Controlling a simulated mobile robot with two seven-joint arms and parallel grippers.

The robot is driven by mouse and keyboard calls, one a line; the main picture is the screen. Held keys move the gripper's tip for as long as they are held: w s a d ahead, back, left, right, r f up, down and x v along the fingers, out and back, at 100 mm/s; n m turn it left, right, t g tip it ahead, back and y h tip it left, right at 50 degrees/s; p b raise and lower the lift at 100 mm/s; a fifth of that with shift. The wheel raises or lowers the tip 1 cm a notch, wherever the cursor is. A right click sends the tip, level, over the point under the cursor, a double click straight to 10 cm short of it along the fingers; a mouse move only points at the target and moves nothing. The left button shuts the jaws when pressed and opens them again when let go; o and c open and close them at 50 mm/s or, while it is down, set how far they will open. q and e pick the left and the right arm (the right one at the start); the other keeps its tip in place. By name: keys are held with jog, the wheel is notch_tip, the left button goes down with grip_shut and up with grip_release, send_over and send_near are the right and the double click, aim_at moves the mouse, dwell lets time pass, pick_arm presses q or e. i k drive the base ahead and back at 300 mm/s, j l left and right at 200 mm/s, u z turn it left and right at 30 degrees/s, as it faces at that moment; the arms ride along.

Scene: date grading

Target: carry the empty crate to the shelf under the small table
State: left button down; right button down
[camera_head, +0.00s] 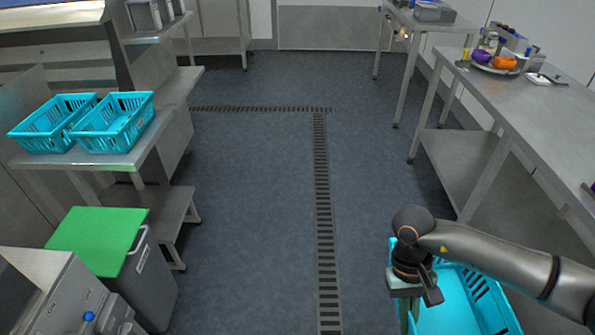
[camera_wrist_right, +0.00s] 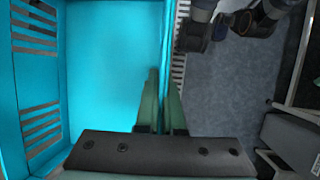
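A turquoise crate (camera_head: 437,318) is at the lower right in the head view, cut off by the bottom edge. Its visible floor is empty in the right wrist view (camera_wrist_right: 110,60). My right gripper (camera_head: 405,308) points down at the crate's left wall. In the wrist view its two green fingers (camera_wrist_right: 163,105) are close together, one on each side of that wall, closed on it. A small metal table (camera_head: 135,158) stands at the left, with a low shelf (camera_head: 172,213) beneath it; the visible part of the shelf is bare. My left gripper is in neither view.
Two more turquoise crates (camera_head: 45,135) (camera_head: 108,128) stand on the small table. A grey bin with a green lid (camera_head: 100,235) stands in front of the shelf. A long steel table (camera_head: 540,105) runs along the right. The floor (camera_head: 250,180) between is clear, with a drain grating (camera_head: 322,190).

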aim_at(159, 211)
jog(key=i+u, duration=0.2)
jog(key=i, duration=0.35)
jog(key=i+l+u, duration=0.2)
jog(key=i, duration=0.4)
jog(key=i+u, duration=0.45)
jog(key=i+l+u, duration=0.2)
jog(key=u, duration=0.3)
jog(key=i+l+u, duration=0.2)
jog(key=u, duration=0.15)
jog(key=i+l+u, duration=0.7)
jog(key=k+j, duration=0.05)
